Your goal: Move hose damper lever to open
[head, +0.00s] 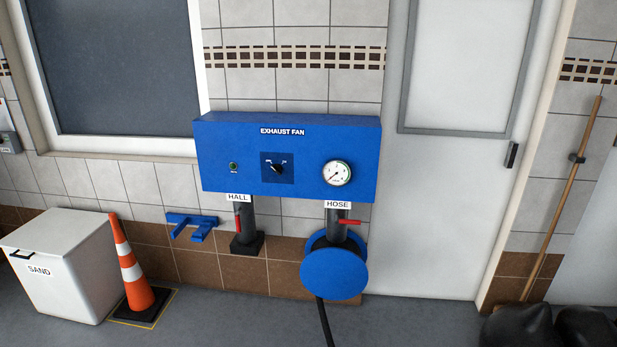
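A blue box labelled EXHAUST FAN (287,158) is on the tiled wall, with a green lamp, a dark selector knob (277,168) and a round gauge (337,173). Two dark pipes run down below it. The pipe labelled HOSE (335,222) has a red lever (350,222) that sticks out sideways to the right, about level. The pipe labelled HALL (244,215) has a red lever (238,224) that stands about upright along the pipe. A blue round reel (334,274) with a black hose is below the HOSE pipe. Neither of my grippers is in view.
A white SAND bin (62,265) and an orange cone (132,262) stand at the left. A blue bracket (191,226) is on the wall. A white door (445,200) is right of the box. A broom handle (563,200) and black bags (520,327) are at far right.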

